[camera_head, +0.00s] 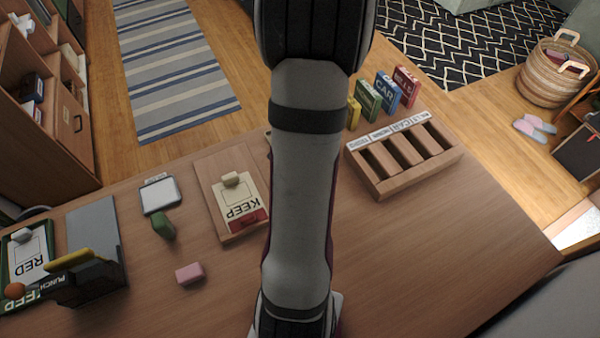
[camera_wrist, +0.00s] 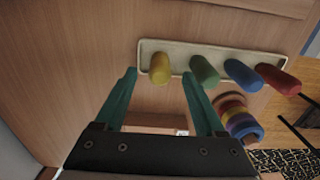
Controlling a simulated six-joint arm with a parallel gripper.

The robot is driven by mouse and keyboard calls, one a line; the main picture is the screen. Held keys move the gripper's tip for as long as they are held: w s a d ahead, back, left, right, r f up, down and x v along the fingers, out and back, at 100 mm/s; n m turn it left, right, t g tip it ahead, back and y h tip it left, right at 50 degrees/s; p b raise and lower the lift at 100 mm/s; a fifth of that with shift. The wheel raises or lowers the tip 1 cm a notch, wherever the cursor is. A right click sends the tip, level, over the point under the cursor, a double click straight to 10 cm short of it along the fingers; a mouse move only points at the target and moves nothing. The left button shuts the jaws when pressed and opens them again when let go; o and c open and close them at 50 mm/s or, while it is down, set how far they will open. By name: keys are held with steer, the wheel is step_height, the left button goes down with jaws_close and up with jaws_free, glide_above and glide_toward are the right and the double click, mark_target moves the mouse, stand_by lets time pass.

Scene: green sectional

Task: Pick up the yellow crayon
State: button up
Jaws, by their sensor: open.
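In the wrist view, the yellow crayon (camera_wrist: 160,68) stands as a thick rounded peg at the left end of a pale tray (camera_wrist: 222,52). My gripper (camera_wrist: 159,76) is open and empty, with one teal fingertip on each side of the yellow crayon in the picture. I cannot tell how far the tips are from it in depth. A green crayon (camera_wrist: 205,75), a blue crayon (camera_wrist: 243,76) and a red crayon (camera_wrist: 279,79) stand to its right, the green close to my right finger. In the head view, my arm hides the crayons and gripper.
On the table, a slotted wooden box (camera_head: 405,155) stands right of my arm; a KEEP board (camera_head: 211,177), green block (camera_head: 163,225), pink block (camera_head: 190,273) and hole punch (camera_head: 80,278) are left. The table's right front is clear.

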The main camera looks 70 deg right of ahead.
step_height(320, 180, down, 4)
steer(key=shift+r, duration=0.1)
jaws_close()
